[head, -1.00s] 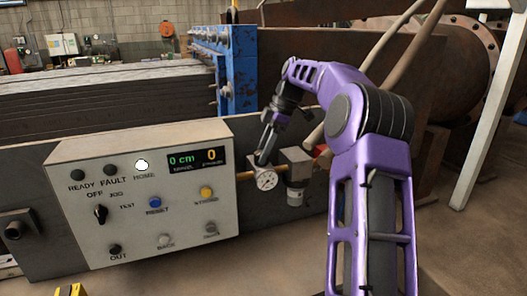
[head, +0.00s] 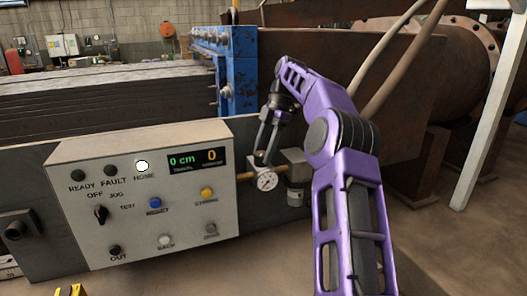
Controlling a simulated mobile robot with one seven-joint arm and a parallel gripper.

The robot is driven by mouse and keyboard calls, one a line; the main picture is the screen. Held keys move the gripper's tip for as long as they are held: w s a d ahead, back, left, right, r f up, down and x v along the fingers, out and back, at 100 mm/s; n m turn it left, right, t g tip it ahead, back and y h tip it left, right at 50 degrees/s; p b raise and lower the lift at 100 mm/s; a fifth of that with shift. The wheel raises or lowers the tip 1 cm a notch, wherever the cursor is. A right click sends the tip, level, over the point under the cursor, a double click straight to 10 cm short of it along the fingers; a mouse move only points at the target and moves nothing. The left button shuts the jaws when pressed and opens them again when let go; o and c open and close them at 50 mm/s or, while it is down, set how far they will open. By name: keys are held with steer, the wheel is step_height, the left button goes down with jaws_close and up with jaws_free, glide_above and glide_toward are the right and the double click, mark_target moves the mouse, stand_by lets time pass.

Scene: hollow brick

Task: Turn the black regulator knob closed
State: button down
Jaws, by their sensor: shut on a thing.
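The pressure regulator sits on a brass pipe to the right of the control panel, with a round white gauge (head: 267,181) on its front. My gripper (head: 263,154) reaches down from above, its fingertips at the top of the regulator, just above the gauge. The fingers are shut on the black regulator knob (head: 261,158), which is small and mostly hidden between them. How far the knob is turned cannot be seen.
The grey control panel (head: 225,215) with buttons and a black selector (head: 100,214) stands left of the regulator. A grey valve body (head: 295,165) with a pale bowl is close on the right. A blue steel frame (head: 243,75) rises behind.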

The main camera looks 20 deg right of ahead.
steer(key=shift+c, duration=1.5)
jaws_free()
steer(key=shift+r, duration=0.2)
